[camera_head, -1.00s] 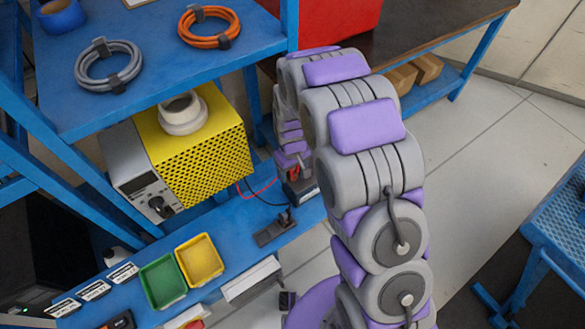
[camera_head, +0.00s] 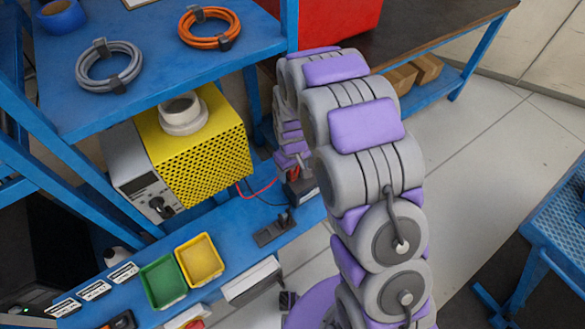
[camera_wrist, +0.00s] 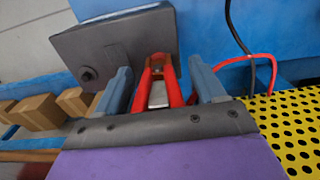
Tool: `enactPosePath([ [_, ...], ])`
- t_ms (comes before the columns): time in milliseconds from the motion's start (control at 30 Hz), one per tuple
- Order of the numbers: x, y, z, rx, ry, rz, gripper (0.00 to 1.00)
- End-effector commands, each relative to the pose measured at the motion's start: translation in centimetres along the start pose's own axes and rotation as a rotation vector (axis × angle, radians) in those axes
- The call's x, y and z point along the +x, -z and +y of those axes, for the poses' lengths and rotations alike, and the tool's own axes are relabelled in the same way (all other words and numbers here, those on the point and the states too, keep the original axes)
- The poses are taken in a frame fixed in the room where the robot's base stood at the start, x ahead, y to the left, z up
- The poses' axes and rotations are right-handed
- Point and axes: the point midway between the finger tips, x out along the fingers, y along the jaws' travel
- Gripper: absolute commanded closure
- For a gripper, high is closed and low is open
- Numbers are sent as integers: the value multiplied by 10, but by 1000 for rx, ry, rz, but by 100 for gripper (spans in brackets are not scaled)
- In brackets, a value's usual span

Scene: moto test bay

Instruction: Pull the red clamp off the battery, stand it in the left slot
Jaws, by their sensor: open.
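The red clamp (camera_wrist: 172,82) shows in the wrist view with its two red handles between my open fingers. My gripper (camera_wrist: 160,68) has one finger on each side of it, with visible gaps. The dark battery (camera_wrist: 100,50) lies just beyond the fingers; the clamp's jaw end is hidden, so its grip on the post cannot be seen. In the head view the battery (camera_head: 303,190) stands at the shelf's right end, and my arm hides most of the gripper. A dark holder (camera_head: 270,234) lies in front of it, with a small dark upright piece at its right side; its slots are too small to tell apart.
A red cable (camera_wrist: 250,57) and a black cable (camera_wrist: 238,35) run beside the gripper. The yellow perforated power unit (camera_head: 200,150) stands left of the battery. Green (camera_head: 162,282) and yellow (camera_head: 200,260) trays sit farther left on the blue shelf (camera_head: 232,240).

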Motion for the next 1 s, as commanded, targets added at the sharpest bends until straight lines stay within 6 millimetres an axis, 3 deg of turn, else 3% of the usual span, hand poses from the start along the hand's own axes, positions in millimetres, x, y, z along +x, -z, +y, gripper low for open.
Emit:
enactPosePath([
  [333,0,0,0,0,0,0,32],
  [1000,0,0,0,0,0,0,96],
])
